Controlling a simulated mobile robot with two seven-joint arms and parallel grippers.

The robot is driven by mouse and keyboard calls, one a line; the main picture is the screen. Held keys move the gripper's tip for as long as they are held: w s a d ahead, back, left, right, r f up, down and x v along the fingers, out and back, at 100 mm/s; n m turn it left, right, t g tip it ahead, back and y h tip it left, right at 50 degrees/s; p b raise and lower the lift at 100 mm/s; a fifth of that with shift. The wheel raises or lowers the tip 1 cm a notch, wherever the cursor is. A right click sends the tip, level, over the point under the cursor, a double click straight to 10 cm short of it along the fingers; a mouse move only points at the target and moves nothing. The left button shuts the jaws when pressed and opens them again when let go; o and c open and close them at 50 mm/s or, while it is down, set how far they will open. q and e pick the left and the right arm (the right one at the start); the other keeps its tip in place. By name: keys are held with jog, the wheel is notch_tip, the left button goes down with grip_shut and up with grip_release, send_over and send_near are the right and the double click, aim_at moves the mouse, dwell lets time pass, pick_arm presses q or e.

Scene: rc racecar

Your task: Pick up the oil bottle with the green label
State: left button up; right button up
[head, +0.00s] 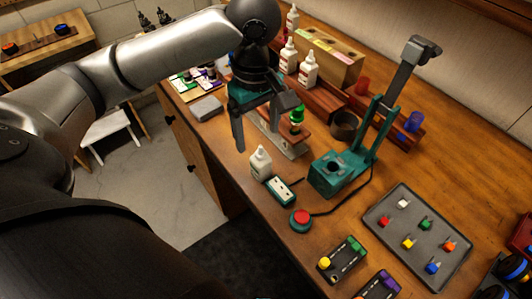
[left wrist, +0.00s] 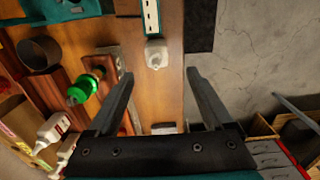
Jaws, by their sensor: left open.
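My left gripper (head: 257,135) is open and empty above the front part of the workbench. A white bottle (head: 260,161) stands upright on the bench just beyond and below its fingers. In the left wrist view the same bottle (left wrist: 156,54) is seen from above, past the gap between the open fingertips (left wrist: 160,78), touching neither. I cannot make out its label colour. More white bottles (head: 308,70) with reddish labels stand at the back, and similar ones (left wrist: 54,127) show at the left wrist view's lower left.
Beside the bottle lie a small white-topped teal box (head: 280,190) and a red button (head: 301,218). A teal stand (head: 340,172) rises to the right, and a green-capped part (head: 297,116) sits behind. A grey tray (head: 405,262) is front right. The bench edge is close.

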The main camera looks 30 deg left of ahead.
aim_at(258, 156)
pick_arm(q)
jog(key=f, duration=0.3)
jog(key=f+b, duration=0.1)
jog(key=shift+s+f, duration=0.15)
jog(key=shift+s, duration=0.1)
notch_tip(258, 156, down, 3)
jog(key=shift+w+r+b, duration=0.1)
jog(key=shift+r+b, duration=0.1)
jog(key=shift+b, duration=0.2)
jog(key=shift+w+f, duration=0.1)
jog(key=shift+f, duration=0.5)
jog(key=f, duration=0.1)
jog(key=f+b, duration=0.1)
jog(key=f, duration=0.1)
jog(key=f+b, duration=0.1)
jog(key=shift+w+d+f, duration=0.1)
jog(key=shift+w+f, duration=0.25)
jog(key=shift+f, duration=0.05)
jog(key=shift+r, duration=0.1)
grip_shut()
pick_arm(e)
jog(key=f, duration=0.2)
jog(key=s+f, duration=0.1)
jog(key=f, duration=0.1)
jog(key=shift+f, duration=0.25)
